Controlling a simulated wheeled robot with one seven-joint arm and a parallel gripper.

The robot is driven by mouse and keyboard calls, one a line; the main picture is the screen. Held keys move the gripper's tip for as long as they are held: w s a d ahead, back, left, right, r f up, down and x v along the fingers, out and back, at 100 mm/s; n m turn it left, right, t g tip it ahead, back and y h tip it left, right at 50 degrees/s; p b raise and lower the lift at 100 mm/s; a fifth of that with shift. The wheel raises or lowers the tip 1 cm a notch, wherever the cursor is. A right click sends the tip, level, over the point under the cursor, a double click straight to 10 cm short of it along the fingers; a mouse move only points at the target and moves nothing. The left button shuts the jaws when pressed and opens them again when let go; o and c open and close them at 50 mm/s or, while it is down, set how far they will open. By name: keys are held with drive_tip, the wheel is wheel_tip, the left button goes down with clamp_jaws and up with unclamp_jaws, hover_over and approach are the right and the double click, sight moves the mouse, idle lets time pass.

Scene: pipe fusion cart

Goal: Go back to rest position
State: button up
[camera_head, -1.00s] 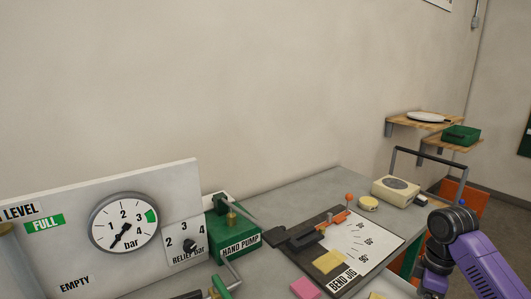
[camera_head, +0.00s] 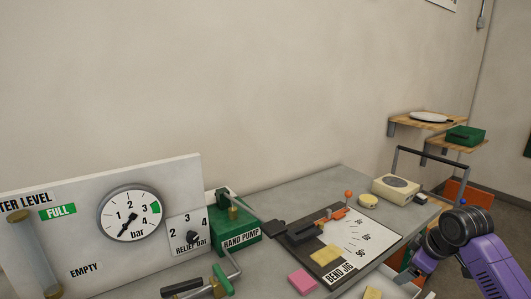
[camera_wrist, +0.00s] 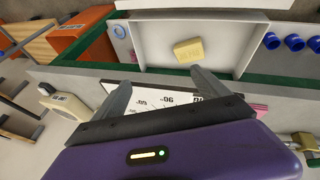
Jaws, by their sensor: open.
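My gripper (camera_wrist: 162,95) shows in the wrist view with its two grey fingers spread apart and nothing between them. Beyond the fingertips is a pale tray (camera_wrist: 225,52) with a yellow block (camera_wrist: 189,50) lying in it. In the head view my purple arm is at the lower right, beside the cart's right end, and the gripper itself is out of frame there. The bend jig (camera_head: 350,245) lies on the grey cart top, with a black lever, an orange part and a printed angle scale.
The gauge panel (camera_head: 180,170) and green hand pump (camera_head: 235,235) stand at left. A beige radio-like box (camera_head: 396,188) sits at the far end. Wall shelves (camera_head: 425,122) are at right.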

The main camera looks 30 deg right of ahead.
drive_tip(key=w+a+r+m+t+h, duration=0.1)
drive_tip(key=w+a+r+m+t, duration=0.1)
drive_tip(key=w+a+r+t, duration=0.3)
drive_tip(key=w+a+r+m+t+h, duration=0.1)
drive_tip(key=w+a+r+m+t, duration=0.15)
drive_tip(key=w+a, duration=0.35)
drive_tip(key=s+a+r+m+t+h, duration=0.2)
drive_tip(key=a+m+t, duration=0.15)
drive_tip(key=a, duration=0.55)
drive_tip(key=s+a+f+n+y, duration=0.1)
drive_tip(key=s+a+f+y, duration=0.1)
drive_tip(key=s+a, duration=0.5)
drive_tip(key=s+a+f+n+y, duration=0.2)
drive_tip(key=s+a, duration=0.6)
drive_tip(key=s, duration=0.9)
drive_tip(key=s+a+f+n+g+y, duration=0.1)
drive_tip(key=s+a+f, duration=0.3)
drive_tip(key=s+a, duration=0.4)
drive_tip(key=s+n+y, duration=0.1)
drive_tip(key=s, duration=0.3)
drive_tip(key=shift+f, duration=0.15)
